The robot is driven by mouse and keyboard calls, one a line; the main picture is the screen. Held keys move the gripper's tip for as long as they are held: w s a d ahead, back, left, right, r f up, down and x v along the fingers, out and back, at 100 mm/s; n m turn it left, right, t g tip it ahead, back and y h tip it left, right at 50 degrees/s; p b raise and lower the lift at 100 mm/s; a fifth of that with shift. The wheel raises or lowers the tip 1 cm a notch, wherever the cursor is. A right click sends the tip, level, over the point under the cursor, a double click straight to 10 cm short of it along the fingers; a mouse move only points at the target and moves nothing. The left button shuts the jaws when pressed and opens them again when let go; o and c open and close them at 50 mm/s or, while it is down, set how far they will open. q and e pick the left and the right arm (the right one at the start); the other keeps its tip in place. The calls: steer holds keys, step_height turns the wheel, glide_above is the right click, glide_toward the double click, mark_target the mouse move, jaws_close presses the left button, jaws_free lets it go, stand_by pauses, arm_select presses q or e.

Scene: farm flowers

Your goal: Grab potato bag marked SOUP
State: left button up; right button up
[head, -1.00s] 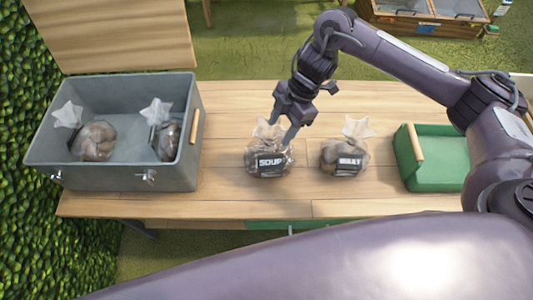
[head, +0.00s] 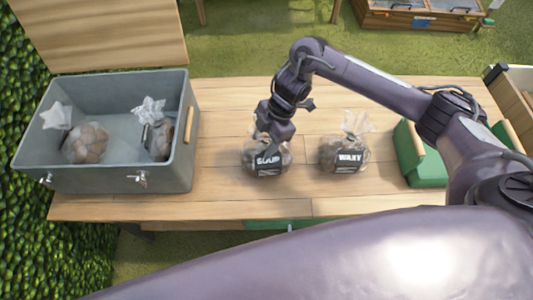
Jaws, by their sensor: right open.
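The potato bag marked SOUP (head: 268,162) stands on the wooden table, its label facing me. My right gripper (head: 273,138) is lowered from above onto the top of this bag. It is open, and its fingers overlap the bag's upper part; the fingertips and the bag's gathered top are mostly hidden. A second bag marked WAXY (head: 346,155) stands to the right, apart from the gripper. My left gripper is not in view.
A grey box (head: 110,180) at the left holds two more potato bags (head: 85,143), its lid tilted up behind. A green crate (head: 428,170) with a wooden handle stands at the right, partly behind my right arm. The wooden table (head: 225,195) is bare between box and bags.

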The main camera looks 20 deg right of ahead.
steer(key=shift+c, duration=0.4)
jaws_close()
steer(key=shift+w+r, duration=0.15)
stand_by(0.7)
